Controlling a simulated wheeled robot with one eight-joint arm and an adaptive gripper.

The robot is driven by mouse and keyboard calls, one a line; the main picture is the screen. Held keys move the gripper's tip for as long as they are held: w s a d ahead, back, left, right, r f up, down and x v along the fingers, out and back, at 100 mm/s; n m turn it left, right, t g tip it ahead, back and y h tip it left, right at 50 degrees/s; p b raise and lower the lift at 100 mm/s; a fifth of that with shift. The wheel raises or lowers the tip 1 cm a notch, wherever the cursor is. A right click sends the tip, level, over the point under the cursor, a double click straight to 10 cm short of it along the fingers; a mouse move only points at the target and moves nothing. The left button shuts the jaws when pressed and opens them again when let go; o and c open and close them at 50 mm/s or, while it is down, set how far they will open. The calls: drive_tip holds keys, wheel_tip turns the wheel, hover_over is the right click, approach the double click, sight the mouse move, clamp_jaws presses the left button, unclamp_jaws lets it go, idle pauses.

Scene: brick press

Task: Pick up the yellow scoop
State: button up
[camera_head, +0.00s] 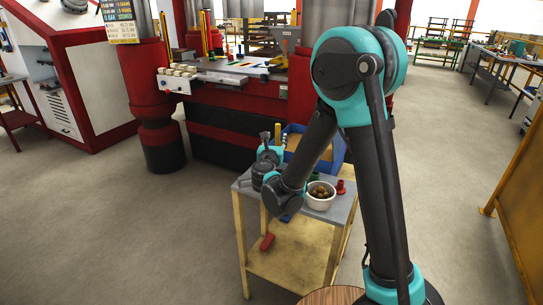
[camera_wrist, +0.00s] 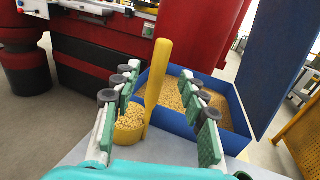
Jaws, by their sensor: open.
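The yellow scoop (camera_wrist: 158,75) stands with its handle upright between the two fingers of my gripper (camera_wrist: 160,88) in the wrist view. Its cup, at the lower left of the handle, holds pale yellow granules. My gripper is open, with a finger on each side of the handle and a gap to the right finger. The left finger overlaps the cup in the picture; I cannot tell whether they touch. In the head view my gripper (camera_head: 270,150) is over the far left part of the small table, and the scoop handle (camera_head: 278,133) shows there as a thin yellow upright.
A blue bin (camera_wrist: 235,140) of granules stands just behind the scoop. On the grey-topped table (camera_head: 345,211) are a white bowl (camera_head: 320,203) of brown round things and a red piece (camera_head: 341,187). A red-handled thing (camera_head: 267,242) is lower down. The red press (camera_head: 235,100) stands behind.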

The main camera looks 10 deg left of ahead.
sight(277, 132)
drive_tip(key=shift+w+r, duration=0.2)
drive_tip(key=shift+w, duration=1.25)
drive_tip(key=shift+w+r, duration=0.15)
drive_tip(key=shift+w, duration=1.25)
drive_tip(key=shift+c, duration=0.4)
clamp_jaws()
